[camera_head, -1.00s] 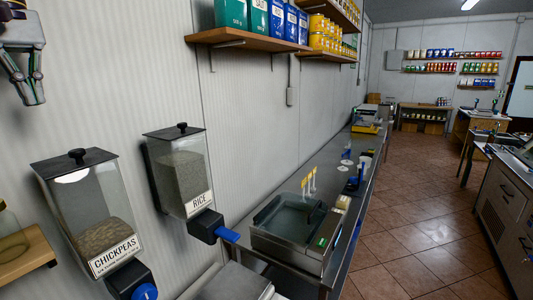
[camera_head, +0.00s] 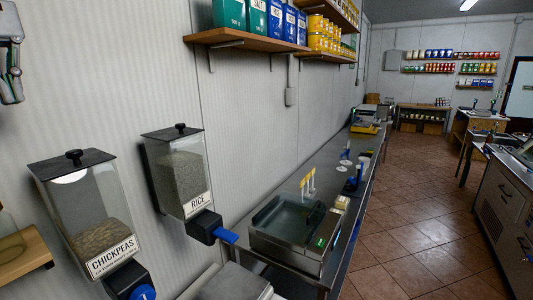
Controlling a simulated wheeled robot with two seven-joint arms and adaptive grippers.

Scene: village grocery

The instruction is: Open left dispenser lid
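The left dispenser (camera_head: 100,215) hangs on the wall at the lower left, labelled CHICKPEAS. My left gripper (camera_head: 12,100) shows at the upper left edge, partly cut off by the frame. It is above and left of the chickpeas dispenser, apart from it, with its fingertips pointing down. How far its fingers are parted is unclear. My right gripper is not in view.
A wooden shelf (camera_head: 38,250) with a glass jar (camera_head: 10,235) is at the lower left. A wooden shelf (camera_head: 235,37) with tins and boxes is above. A metal counter (camera_head: 350,205) runs along the wall. The air above both dispensers is clear.

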